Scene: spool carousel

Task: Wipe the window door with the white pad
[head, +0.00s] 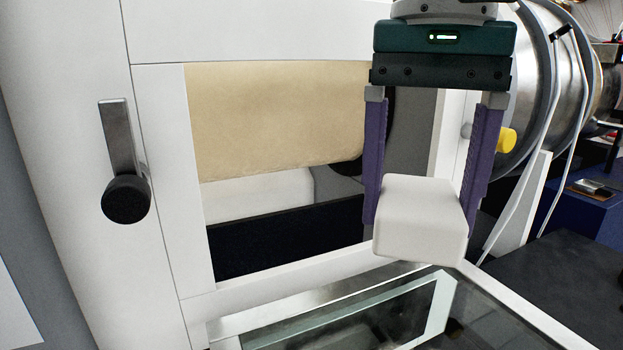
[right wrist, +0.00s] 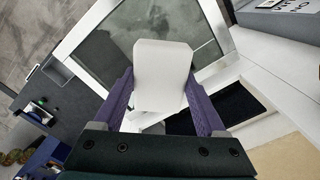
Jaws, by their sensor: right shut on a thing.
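The white pad (head: 420,222) is a pale block with rounded edges. My right gripper (head: 421,205) is shut on it, with a purple finger on either side. In the right wrist view the pad (right wrist: 161,75) also sits between the fingers (right wrist: 160,92). The window door (head: 480,322) is a glass pane in a white frame, swung down below the opening. The pad hangs above its far part; I cannot tell whether they touch. In the right wrist view the door's glass (right wrist: 112,45) looks grey and mottled beyond the pad. My left gripper is in neither view.
The white cabinet (head: 155,30) has an opening with a beige roll (head: 275,120) and a dark space below. A metal lever with a black knob (head: 126,198) sticks out at left. A yellow knob (head: 507,140) and metal drum (head: 535,80) stand right of the gripper.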

